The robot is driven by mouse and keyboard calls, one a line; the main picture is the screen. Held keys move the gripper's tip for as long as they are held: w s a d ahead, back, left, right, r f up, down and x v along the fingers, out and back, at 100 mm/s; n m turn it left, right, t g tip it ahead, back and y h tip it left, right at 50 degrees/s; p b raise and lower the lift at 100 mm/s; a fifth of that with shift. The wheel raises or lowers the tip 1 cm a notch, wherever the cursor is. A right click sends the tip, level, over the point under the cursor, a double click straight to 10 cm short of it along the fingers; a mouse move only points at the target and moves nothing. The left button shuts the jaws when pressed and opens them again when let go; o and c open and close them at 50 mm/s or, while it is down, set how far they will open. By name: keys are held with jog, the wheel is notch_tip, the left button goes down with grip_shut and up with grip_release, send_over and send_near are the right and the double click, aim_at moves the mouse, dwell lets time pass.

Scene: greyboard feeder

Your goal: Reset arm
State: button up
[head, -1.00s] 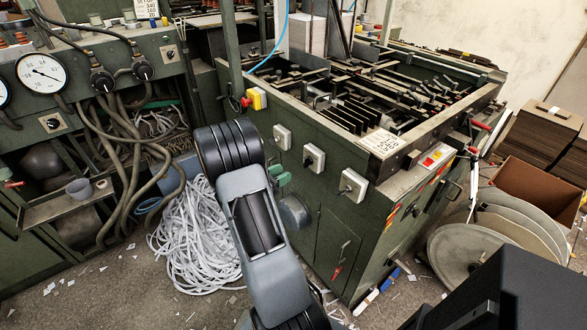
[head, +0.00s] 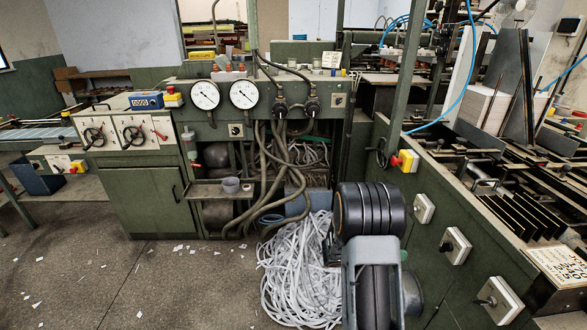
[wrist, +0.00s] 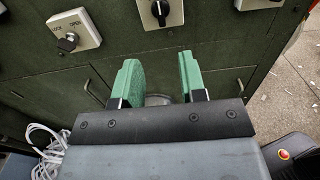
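My gripper (wrist: 157,78) shows in the wrist view with its two green fingers apart and nothing between them. The fingers are in front of the dark green side of the feeder machine (wrist: 230,45), below its switches. In the head view my arm rises at the lower right beside the feeder machine (head: 440,290). It hides nearly all of the gripper there; only a small green patch shows at its right edge.
A heap of white paper strips (head: 300,280) lies on the floor left of my arm. A green control cabinet (head: 140,205) with gauges and hoses stands behind it. Rotary switches (head: 455,246) stick out of the feeder side. The floor at left (head: 150,285) is mostly clear, with paper scraps.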

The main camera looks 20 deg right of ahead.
jog(key=s+a+f+m+g+y+p, duration=0.1)
jog(key=s+a+f+m+y+p, duration=0.1)
jog(key=s+a+m+y, duration=0.6)
jog(key=w+a+r+m+t+y+p, duration=0.3)
jog(key=a+r+m+t+y+p, duration=0.3)
jog(key=a+r, duration=1.2)
jog(key=a+t+y, duration=0.3)
jog(key=a+t, duration=0.1)
jog(key=shift+a+r, duration=0.25)
jog(key=shift+r, duration=0.15)
